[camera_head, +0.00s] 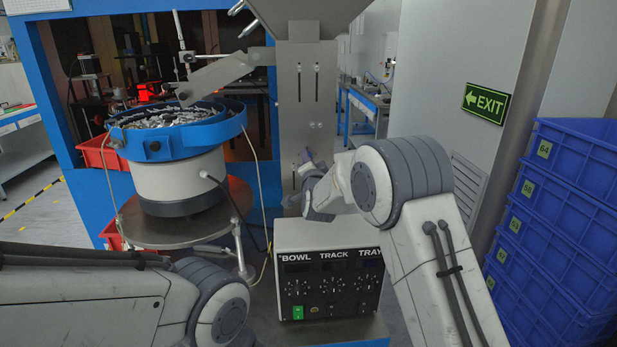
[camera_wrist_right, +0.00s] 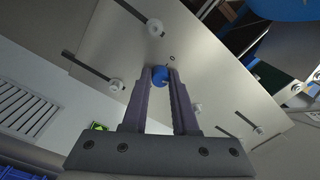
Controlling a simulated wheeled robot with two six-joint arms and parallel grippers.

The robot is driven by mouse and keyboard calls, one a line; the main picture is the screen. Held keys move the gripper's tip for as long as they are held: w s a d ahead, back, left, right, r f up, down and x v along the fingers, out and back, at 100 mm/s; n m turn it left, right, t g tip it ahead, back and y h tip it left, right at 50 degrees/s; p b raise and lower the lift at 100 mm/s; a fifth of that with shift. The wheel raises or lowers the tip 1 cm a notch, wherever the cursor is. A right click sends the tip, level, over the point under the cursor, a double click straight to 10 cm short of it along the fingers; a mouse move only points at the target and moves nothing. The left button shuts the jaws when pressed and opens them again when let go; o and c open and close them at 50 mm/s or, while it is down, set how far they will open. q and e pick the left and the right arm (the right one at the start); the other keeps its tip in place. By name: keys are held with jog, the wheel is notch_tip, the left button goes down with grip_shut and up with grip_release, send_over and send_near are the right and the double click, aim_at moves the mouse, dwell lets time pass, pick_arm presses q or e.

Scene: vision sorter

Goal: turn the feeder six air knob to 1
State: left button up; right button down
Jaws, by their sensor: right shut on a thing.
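A small round blue knob (camera_wrist_right: 160,75) sits on a grey metal plate (camera_wrist_right: 185,45) in the right wrist view. My right gripper (camera_head: 300,180) reaches to the lower part of the upright metal column (camera_head: 306,105) behind the control box. In the right wrist view its two dark fingers are shut on the blue knob, one on each side. In the head view the knob is hidden by the gripper. My left arm shows at the lower left, but its gripper is out of view.
A bowl feeder with a blue rim (camera_head: 170,138) and metal parts stands left of the column. A control box (camera_head: 328,265) labelled BOWL, TRACK, TRAY sits below my right gripper. Stacked blue crates (camera_head: 560,215) stand at the right. Red bins (camera_head: 100,153) are at the left.

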pick_arm(q)
notch_tip(320, 180, down, 7)
jog(key=b, duration=0.5)
jog(key=shift+b, duration=0.3)
pick_arm(e)
jog(key=shift+m, duration=2.2)
jog(key=c, duration=0.7)
grip_release()
jog(key=shift+s, duration=0.1)
pick_arm(q)
notch_tip(320, 180, down, 2)
jog(key=shift+f+b, duration=0.1)
jog(key=shift+b, duration=1.05)
pick_arm(e)
jog(key=s, duration=1)
jog(key=shift+s+f, duration=0.15)
